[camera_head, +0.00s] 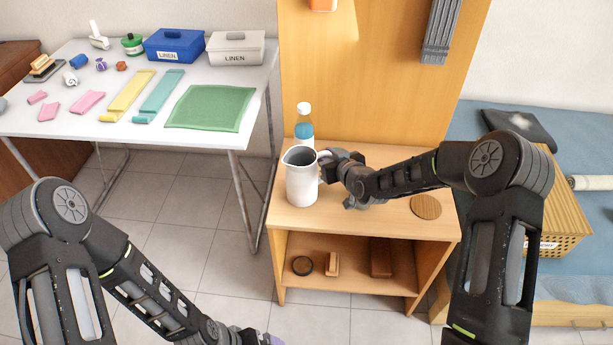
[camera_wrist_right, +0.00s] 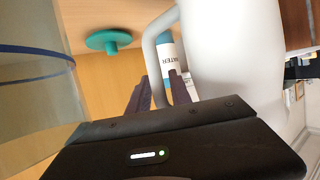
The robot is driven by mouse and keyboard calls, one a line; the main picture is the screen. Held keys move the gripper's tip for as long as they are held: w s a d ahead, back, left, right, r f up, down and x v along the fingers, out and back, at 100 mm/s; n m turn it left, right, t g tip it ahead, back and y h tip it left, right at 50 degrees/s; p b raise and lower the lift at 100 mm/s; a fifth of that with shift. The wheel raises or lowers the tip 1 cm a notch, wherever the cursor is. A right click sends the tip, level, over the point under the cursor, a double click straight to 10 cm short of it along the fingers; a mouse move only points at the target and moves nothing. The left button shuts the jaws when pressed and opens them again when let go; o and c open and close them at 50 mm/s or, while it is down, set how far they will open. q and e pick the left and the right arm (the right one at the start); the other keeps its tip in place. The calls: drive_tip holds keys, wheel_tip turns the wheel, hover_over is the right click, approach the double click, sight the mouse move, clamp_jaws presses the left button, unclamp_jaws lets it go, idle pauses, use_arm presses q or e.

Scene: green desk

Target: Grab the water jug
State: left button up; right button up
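The white water jug (camera_head: 301,182) stands upright on the wooden cabinet top, its handle facing right. It fills much of the right wrist view (camera_wrist_right: 228,50), with its curved handle (camera_wrist_right: 150,50) on the left side. My right gripper (camera_head: 328,163) is at the handle; its two fingers (camera_wrist_right: 160,92) look apart, with the lower handle between them. Whether they touch it I cannot tell. My left gripper (camera_head: 268,340) is at the bottom edge of the head view, mostly cut off.
A round wooden coaster (camera_head: 426,207) lies at the cabinet top's right. A white table (camera_head: 60,125) with cloths and linen boxes is at left. A slatted basket (camera_head: 550,215) sits on the blue bed at right.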

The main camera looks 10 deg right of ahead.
drive_tip(key=shift+w+f, duration=0.1)
drive_tip(key=shift+w, duration=0.1)
drive_tip(key=shift+c, duration=0.3)
clamp_jaws()
idle(1.2)
idle(0.3)
